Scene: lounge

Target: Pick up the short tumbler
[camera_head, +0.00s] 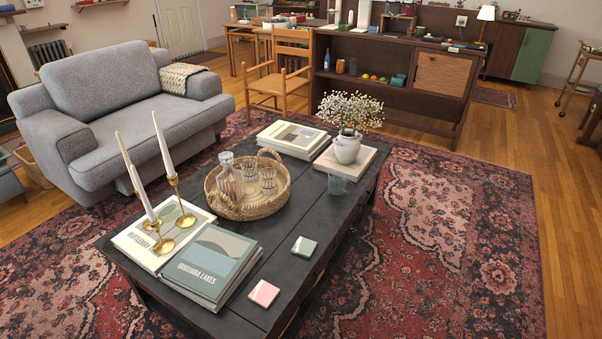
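Two patterned glasses, one at the back (250,169) and one at the front right (268,181), stand in a round woven tray (245,212) beside a glass decanter (229,182). I cannot tell for sure which glass the task means. Neither of my grippers is in view.
Brass candlesticks (181,210) with tall candles and stacked books (213,262) fill the table's left front. Green (304,247) and pink (264,293) coasters lie nearby. Patterned rug (410,270) to the right is clear.

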